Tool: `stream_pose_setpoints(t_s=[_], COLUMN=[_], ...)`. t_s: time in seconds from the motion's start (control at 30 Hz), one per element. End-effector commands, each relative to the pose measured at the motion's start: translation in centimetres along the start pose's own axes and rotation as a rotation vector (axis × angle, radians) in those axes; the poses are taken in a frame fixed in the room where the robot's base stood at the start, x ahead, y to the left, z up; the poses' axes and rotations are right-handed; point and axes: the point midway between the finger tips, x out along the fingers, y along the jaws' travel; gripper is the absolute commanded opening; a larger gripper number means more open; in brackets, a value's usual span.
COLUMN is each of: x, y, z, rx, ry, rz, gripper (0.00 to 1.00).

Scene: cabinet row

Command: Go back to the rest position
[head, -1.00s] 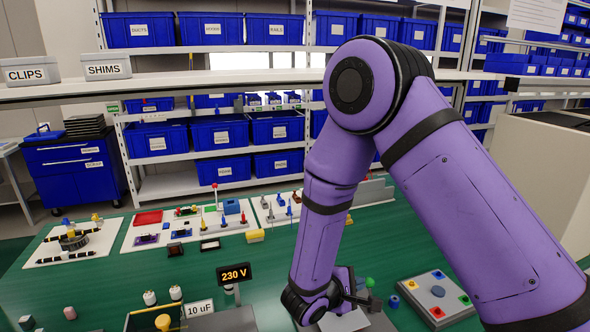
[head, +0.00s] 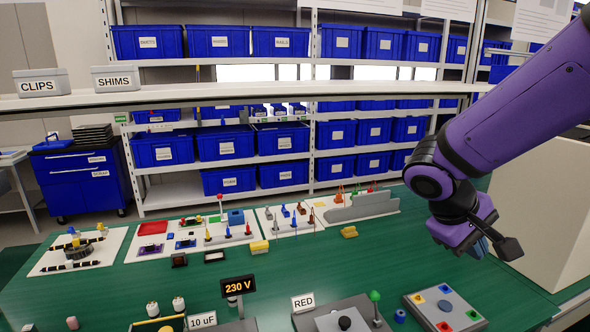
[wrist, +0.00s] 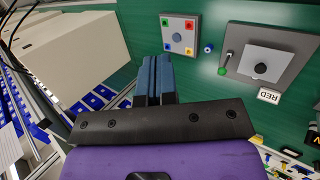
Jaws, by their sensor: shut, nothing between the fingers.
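My purple arm reaches in from the right in the head view, with my gripper (head: 482,249) above the right part of the green table (head: 130,285). In the wrist view my gripper (wrist: 154,62) shows its two blue-grey fingers side by side, closed together with nothing between them. The fingers are clear of the objects on the table.
A grey board with coloured corner squares (head: 443,308) and a plate with a black knob and green lever (head: 345,318) lie at the front right. A large beige box (head: 550,205) stands at the right. White boards with parts (head: 75,250) line the table's back. Blue-bin shelves stand behind.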

Motion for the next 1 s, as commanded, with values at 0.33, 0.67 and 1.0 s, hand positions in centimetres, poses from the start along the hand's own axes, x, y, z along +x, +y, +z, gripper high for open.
stream_pose_setpoints(t_s=[0.33, 0.67, 1.0], x=[-3.5, -7.0, -8.7], y=[1.9, 2.1, 2.0], z=[6.5, 11.4, 13.2], rx=[0.21, 0.376, 0.442], ry=[0.146, 0.368, 0.49], rz=[-0.268, -0.471, -0.544], gripper=[0.0, 0.0, 0.0])
